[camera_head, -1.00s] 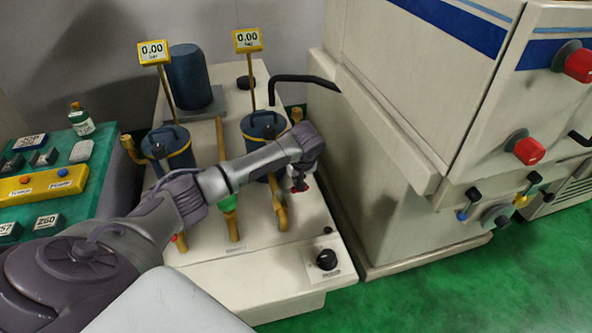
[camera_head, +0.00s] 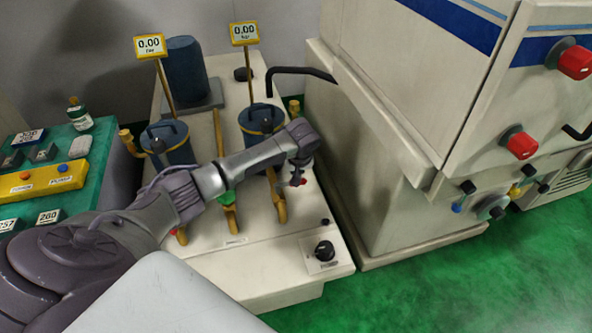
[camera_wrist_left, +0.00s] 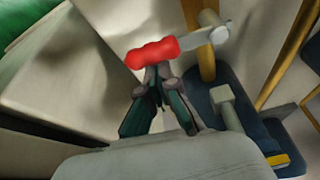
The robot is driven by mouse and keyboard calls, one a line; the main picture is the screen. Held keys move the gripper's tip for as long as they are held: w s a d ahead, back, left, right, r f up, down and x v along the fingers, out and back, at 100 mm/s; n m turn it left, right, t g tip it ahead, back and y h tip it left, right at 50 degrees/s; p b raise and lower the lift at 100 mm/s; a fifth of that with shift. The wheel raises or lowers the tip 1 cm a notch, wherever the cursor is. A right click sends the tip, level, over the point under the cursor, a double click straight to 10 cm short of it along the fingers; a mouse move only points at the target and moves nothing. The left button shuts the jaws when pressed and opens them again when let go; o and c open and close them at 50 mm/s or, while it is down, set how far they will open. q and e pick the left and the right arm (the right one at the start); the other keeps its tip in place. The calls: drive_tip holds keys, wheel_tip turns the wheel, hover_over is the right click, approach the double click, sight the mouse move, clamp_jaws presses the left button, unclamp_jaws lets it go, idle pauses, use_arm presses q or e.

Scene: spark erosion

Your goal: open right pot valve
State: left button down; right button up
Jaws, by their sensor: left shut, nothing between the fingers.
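The right pot (camera_head: 258,119) is a blue vessel with a dark lid and a yellow gauge (camera_head: 244,33) on a post, reading 0.00. A red valve handle (camera_wrist_left: 153,53) on a grey lever joins a brass pipe (camera_wrist_left: 207,62) in the left wrist view. The handle lies crosswise to the pipe there. In the head view only a bit of red shows beside my left gripper (camera_head: 293,182). My left gripper (camera_wrist_left: 156,76) is shut and empty, its fingertips right at the red grip; I cannot tell whether they touch. My right gripper is out of view.
The left pot (camera_head: 168,143) with its own gauge (camera_head: 149,46) stands beside, on the same cream bench. A black knob (camera_head: 325,251) sits at the bench front. A large cream machine (camera_head: 400,130) rises close on the right. A green control table (camera_head: 60,190) is at left.

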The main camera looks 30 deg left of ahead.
use_arm(q)
drive_tip(key=shift+s+d+r+m+p, duration=0.2)
drive_tip(key=shift+d+m+p, duration=0.15)
drive_tip(key=shift+p, duration=0.3)
drive_tip(key=s+d+m+h+p, duration=0.2)
drive_tip(key=s+m+h+p, duration=0.3)
drive_tip(key=m, duration=1)
drive_tip(key=s+p, duration=0.3)
drive_tip(key=shift+f, duration=0.2)
